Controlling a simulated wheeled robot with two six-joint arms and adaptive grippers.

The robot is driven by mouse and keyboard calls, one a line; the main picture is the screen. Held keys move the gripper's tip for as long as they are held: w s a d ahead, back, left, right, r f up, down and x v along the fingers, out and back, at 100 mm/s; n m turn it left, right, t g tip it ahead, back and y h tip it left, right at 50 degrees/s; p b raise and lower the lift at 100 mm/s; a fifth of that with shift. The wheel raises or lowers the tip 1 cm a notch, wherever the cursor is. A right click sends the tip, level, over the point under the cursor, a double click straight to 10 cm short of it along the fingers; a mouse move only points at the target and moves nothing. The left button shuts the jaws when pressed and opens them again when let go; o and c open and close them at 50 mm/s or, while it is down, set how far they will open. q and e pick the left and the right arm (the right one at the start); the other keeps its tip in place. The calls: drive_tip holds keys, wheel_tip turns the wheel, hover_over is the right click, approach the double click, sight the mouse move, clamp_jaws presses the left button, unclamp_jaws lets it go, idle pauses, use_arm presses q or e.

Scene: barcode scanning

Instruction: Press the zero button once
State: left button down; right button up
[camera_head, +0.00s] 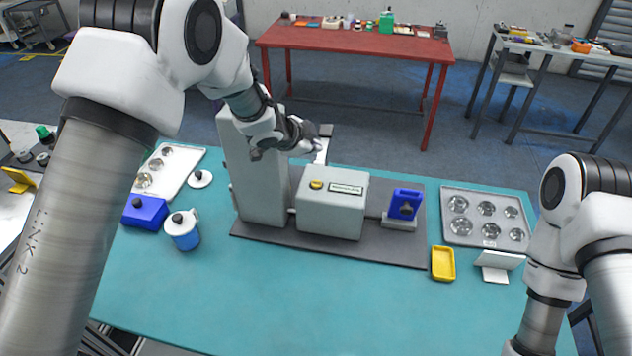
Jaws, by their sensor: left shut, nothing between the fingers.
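A grey box-shaped device (333,222) stands on a dark mat (390,248) in the middle of the table. A round yellow button (316,184) and a small label or display (346,189) are on its top face. I cannot read whether the button is marked zero. My left gripper (311,140) is shut and empty, behind and above the device, beside the tall grey column (255,180). It is apart from the yellow button in the picture. My right arm comes in at the right edge, and its gripper is out of the picture.
A blue scanner-like item (405,203) sits in a stand right of the device. A yellow tray (443,263), a white stand (497,264) and a tray of round weights (486,240) lie further right. A blue-white jug (183,230) and blue box (145,212) are left. The front table (300,305) is clear.

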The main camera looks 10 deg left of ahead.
sight(315, 184)
use_arm(q)
drive_tip(key=f+b, duration=0.2)
drive_tip(key=f, duration=0.1)
drive_tip(key=f+b, duration=0.2)
drive_tip(key=b, duration=0.1)
drive_tip(key=f+b, duration=0.3)
drive_tip(key=shift+w+d+f, duration=0.2)
drive_tip(key=shift+w+f, duration=0.1)
drive_tip(key=shift+w, duration=0.05)
drive_tip(key=shift+w+f, duration=0.15)
drive_tip(key=shift+f, duration=0.3)
drive_tip(key=shift+r, duration=0.1)
drive_tip(key=shift+r, duration=0.1)
drive_tip(key=shift+f+b, duration=0.45)
drive_tip(key=shift+f, duration=0.05)
